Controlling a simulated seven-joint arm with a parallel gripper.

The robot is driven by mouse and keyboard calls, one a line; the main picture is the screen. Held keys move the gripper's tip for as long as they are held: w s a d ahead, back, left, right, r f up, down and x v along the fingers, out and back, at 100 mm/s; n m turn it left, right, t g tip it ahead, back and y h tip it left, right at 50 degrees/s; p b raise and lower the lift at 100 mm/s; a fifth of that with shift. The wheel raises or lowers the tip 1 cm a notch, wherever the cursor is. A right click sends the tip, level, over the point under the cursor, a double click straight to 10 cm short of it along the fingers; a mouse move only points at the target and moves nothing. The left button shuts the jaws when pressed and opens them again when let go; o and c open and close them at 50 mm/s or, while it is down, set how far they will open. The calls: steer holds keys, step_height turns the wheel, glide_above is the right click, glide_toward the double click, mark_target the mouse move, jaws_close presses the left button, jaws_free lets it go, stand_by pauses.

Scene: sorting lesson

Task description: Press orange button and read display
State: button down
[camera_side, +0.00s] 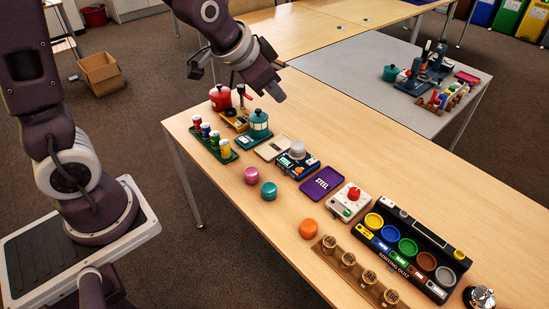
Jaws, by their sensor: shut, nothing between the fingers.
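An orange round piece (309,229) lies on the near side of the table, left of the black sorting quiz board (384,252). I cannot tell whether it is a button. The board has a row of round pads: yellow, blue, green, brown and grey. A small yellowish window (459,254) shows at its right end, with no readable text; I cannot tell whether it is the display. A white box (345,206) with a red knob (354,192) stands left of the board. My gripper (277,94) is shut and empty, above the table's far left part, well away from the orange piece.
Below and left of my gripper are a red pot (220,97), a teal canister (259,122) and a rack of jars (216,143). Pink (251,175) and teal (269,191) pieces lie nearby.

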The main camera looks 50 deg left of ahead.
steer(key=s+d+r+n+g, duration=0.1)
steer(key=s+r, duration=0.2)
steer(key=s, duration=0.8)
steer(key=s+r+n, duration=0.2)
steer(key=s+r, duration=0.1)
steer(key=s, duration=0.9)
steer(key=shift+s+d+r+g, duration=0.15)
steer(key=shift+d+r+g, duration=0.2)
steer(key=shift+d+g, duration=0.05)
